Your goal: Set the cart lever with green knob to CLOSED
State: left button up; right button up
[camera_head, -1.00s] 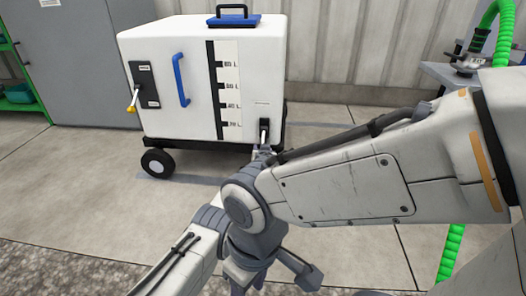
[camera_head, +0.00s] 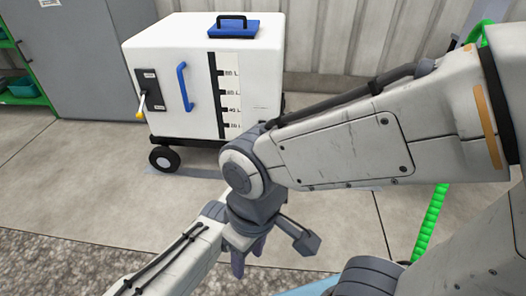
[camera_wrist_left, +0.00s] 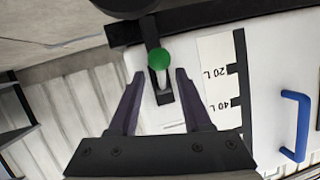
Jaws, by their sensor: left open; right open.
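The white cart (camera_head: 175,48) stands on wheels at the back in the head view. In the left wrist view, the green knob (camera_wrist_left: 159,57) tops a short lever on a dark slotted plate (camera_wrist_left: 163,96) on the cart's face. My left gripper (camera_wrist_left: 160,76) is open, its fingertips on either side of the lever just short of the knob, with no visible grip. In the head view this lever and my left gripper are hidden behind my arm. My right gripper (camera_head: 248,257) is open and empty, low in front of the cart. The CLOSED marking is not readable.
Another lever with a yellow knob (camera_head: 140,115) is on the cart's left side. A blue handle (camera_head: 185,87) and a level scale (camera_head: 231,95) are on its front. A green hose (camera_head: 430,222) hangs at right. Floor left of the cart is open.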

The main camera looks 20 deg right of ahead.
pick_arm(q)
jog(key=shift+f+p+v, duration=0.1)
jog(key=shift+p+v, duration=1.35)
jog(key=shift+p, duration=0.9)
jog(key=shift+f+p+v, duration=0.15)
jog(key=shift+p+v, duration=1.25)
jog(key=shift+p, duration=0.95)
jog(key=shift+a, duration=0.1)
